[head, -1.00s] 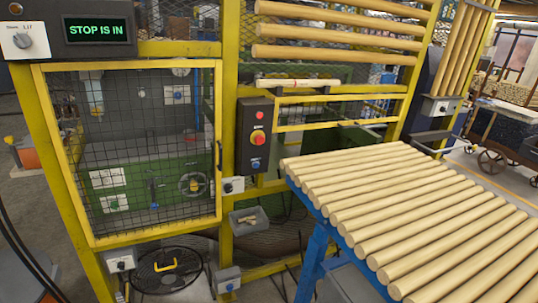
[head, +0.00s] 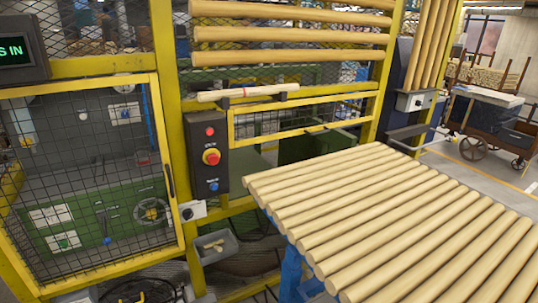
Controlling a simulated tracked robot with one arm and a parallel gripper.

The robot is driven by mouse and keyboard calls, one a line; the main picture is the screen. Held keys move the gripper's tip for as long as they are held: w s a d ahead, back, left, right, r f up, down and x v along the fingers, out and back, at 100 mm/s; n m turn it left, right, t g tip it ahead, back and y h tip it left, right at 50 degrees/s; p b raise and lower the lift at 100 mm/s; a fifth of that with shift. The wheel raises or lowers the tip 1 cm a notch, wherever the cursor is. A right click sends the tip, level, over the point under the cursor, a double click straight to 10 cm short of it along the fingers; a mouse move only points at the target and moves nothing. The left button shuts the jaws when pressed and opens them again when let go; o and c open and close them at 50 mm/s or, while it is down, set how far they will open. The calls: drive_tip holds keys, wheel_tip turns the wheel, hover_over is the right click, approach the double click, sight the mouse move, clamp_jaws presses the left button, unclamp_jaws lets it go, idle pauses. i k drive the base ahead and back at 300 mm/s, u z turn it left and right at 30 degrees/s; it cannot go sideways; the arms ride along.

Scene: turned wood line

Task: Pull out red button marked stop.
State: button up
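The red stop button (head: 211,157) is a mushroom head on a yellow collar, in the middle of a dark control box (head: 206,177) on a yellow post. A smaller red lamp or button (head: 210,131) is above it and a blue button (head: 213,186) below it. The lettering on the box is too small to read. A display (head: 17,49) at the upper left is cut off by the picture edge and shows "S IN" in green. My gripper is not in view.
A blue-framed rack of turned wood rods (head: 400,230) fills the lower right, close to the box. A yellow mesh door (head: 85,175) stands left of the box. A small grey bin (head: 215,246) hangs below. Open floor (head: 470,180) shows at the far right.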

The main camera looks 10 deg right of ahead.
sight(213, 159)
drive_tip(key=z, duration=0.1)
drive_tip(key=i, duration=1.25)
drive_tip(key=u, duration=0.75)
